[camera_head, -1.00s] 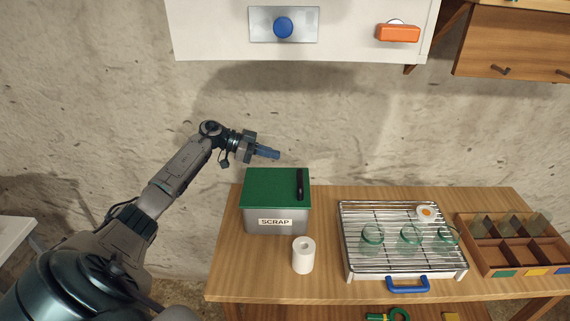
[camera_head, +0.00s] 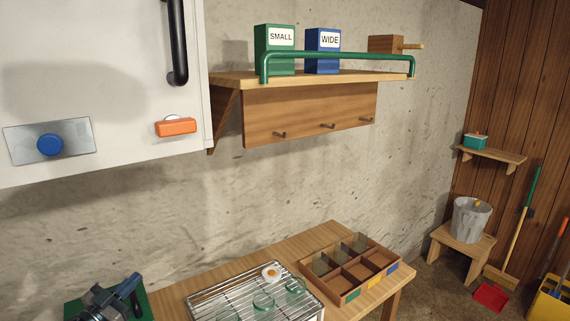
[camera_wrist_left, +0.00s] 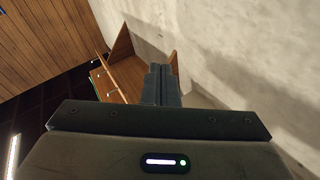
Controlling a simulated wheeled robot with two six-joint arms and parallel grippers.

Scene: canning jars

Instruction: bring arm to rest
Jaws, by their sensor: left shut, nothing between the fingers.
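My right gripper is not in view.
A wire rack (camera_head: 228,299) with glass jars and a divided wooden tray (camera_head: 345,297) stand on the bench. Above are a white cabinet (camera_head: 100,85) with a black handle and a shelf (camera_head: 330,78) with two boxes. The wall between is bare.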

